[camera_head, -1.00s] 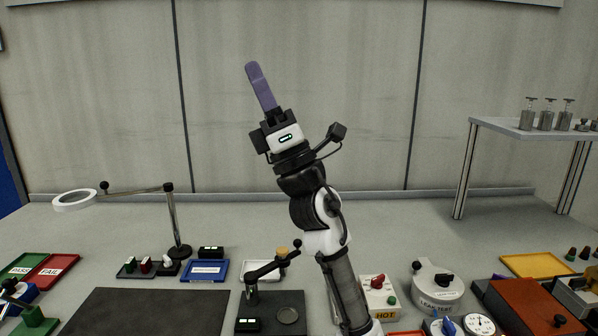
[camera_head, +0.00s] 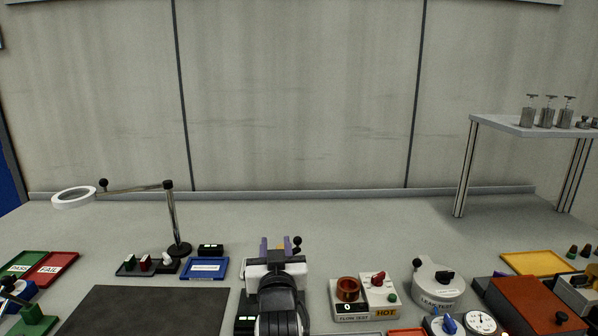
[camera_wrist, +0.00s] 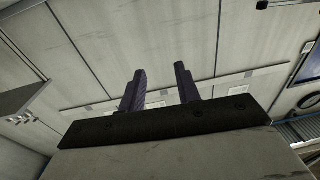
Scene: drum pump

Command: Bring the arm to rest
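My gripper (camera_head: 277,242) is low at the front middle of the bench in the head view, with my arm folded below it. Its two purple fingers stand apart. The wrist view also shows the gripper (camera_wrist: 159,70), its fingers parted with nothing between them.
The flow test unit (camera_head: 352,299) and leak test unit (camera_head: 437,284) stand to the right. A blue tray (camera_head: 205,268) and magnifier lamp (camera_head: 172,215) stand left. A dark mat (camera_head: 145,312) lies bare at front left. A raised shelf (camera_head: 520,126) holds several pumps. The rear bench is clear.

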